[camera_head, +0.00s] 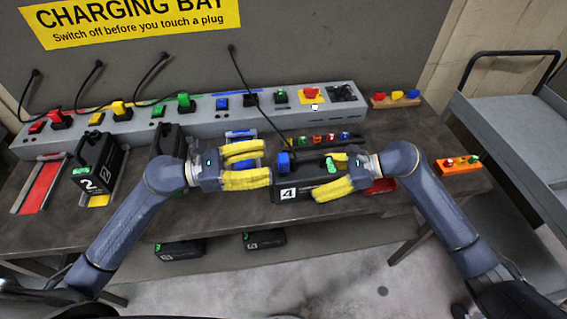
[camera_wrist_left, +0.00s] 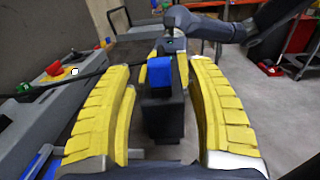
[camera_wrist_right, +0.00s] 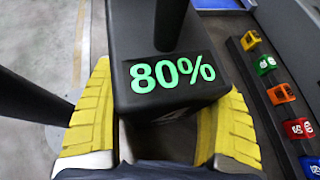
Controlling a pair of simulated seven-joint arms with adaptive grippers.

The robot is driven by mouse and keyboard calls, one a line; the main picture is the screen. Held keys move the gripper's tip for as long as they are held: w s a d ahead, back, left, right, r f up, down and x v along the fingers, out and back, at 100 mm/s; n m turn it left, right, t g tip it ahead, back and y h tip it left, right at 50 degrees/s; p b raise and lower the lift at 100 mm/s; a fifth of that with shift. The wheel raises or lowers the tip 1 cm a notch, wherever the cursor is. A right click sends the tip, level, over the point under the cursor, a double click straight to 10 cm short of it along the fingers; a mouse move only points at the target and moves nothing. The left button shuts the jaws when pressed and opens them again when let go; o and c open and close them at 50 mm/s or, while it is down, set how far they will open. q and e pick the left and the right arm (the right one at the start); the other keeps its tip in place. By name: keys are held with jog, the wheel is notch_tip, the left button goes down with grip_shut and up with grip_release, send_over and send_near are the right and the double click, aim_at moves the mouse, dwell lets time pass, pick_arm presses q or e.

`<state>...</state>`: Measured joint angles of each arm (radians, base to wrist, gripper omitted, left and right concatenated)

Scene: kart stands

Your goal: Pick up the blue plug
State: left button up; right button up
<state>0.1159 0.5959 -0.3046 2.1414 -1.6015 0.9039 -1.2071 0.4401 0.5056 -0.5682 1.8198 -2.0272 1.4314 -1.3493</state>
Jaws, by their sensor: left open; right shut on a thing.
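The blue plug (camera_head: 284,162) has a blue top on a black body and stands at the left end of the black battery marked 4 (camera_head: 305,188). A black cord runs from it up to the back wall. My left gripper (camera_head: 268,163) is open just left of the plug. In the left wrist view the plug (camera_wrist_left: 159,72) stands upright between the two yellow fingers, with gaps on both sides. My right gripper (camera_head: 322,177) is shut on the battery; in the right wrist view its fingers flank the battery top (camera_wrist_right: 170,75), which reads 80%. The plug's lower end is hidden.
A grey charging strip (camera_head: 200,118) with coloured plugs and switches runs along the back of the table. Battery 2 (camera_head: 97,160) stands at the left. Small coloured pieces (camera_head: 318,139) lie in a row behind battery 4. An orange block (camera_head: 458,164) sits at the right edge.

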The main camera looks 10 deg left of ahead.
aim_at(283, 159)
pick_arm(q)
jog(key=shift+x, duration=2.6)
jog(key=shift+o, duration=0.2)
grip_shut()
